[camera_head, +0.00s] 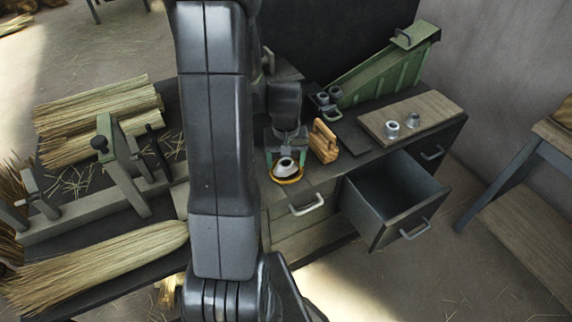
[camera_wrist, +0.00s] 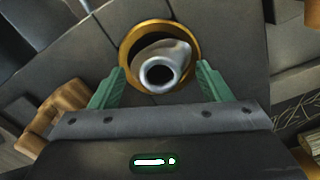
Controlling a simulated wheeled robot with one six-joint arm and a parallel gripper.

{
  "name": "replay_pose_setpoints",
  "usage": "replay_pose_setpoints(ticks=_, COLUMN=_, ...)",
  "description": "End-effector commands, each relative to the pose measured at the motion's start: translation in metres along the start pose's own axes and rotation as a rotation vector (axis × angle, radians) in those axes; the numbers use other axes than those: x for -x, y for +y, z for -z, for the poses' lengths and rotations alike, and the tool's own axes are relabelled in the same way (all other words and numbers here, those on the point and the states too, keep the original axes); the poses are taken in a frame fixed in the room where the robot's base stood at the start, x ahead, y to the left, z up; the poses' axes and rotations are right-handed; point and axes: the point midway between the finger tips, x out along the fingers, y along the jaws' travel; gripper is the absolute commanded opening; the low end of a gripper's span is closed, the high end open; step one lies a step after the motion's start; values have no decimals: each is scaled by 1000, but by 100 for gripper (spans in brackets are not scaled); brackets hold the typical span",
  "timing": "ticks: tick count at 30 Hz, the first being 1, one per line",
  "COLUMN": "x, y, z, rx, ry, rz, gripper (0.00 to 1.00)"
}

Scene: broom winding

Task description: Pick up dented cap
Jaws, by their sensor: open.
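The dented cap (camera_wrist: 165,62) is a silvery metal cone with a round dark hole in its top. It stands inside a brass-coloured ring (camera_wrist: 194,33) on the dark bench top. In the head view the cap (camera_head: 286,165) shows on the bench left of the wooden block. My gripper (camera_wrist: 160,85) is open with its green fingers on either side of the cap's near part, over the ring's near edge. I see no clear contact between fingers and cap. The gripper also shows in the head view (camera_head: 286,160), pointing down at the cap.
A wooden block with a handle (camera_head: 323,141) stands close to the right of my gripper. A wooden board (camera_head: 430,108) holds two metal caps. A green ribbed bin (camera_head: 385,77) is behind. A drawer (camera_head: 395,195) hangs open at the front. Straw bundles (camera_head: 100,120) lie left.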

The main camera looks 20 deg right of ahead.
Motion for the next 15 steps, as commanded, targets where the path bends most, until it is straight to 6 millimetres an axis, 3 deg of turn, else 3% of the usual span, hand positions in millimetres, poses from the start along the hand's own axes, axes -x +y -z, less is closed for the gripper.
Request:
replay_pose_setpoints(ticks=5, x=0, y=0, z=0, rx=0, ry=0, rz=0, gripper=71)
replay_pose_setpoints(ticks=12, x=0, y=0, z=0, rx=0, ry=0, rz=0, gripper=24)
replay_pose_setpoints(ticks=15, x=0, y=0, z=0, rx=0, ry=-1, rz=0, gripper=20)
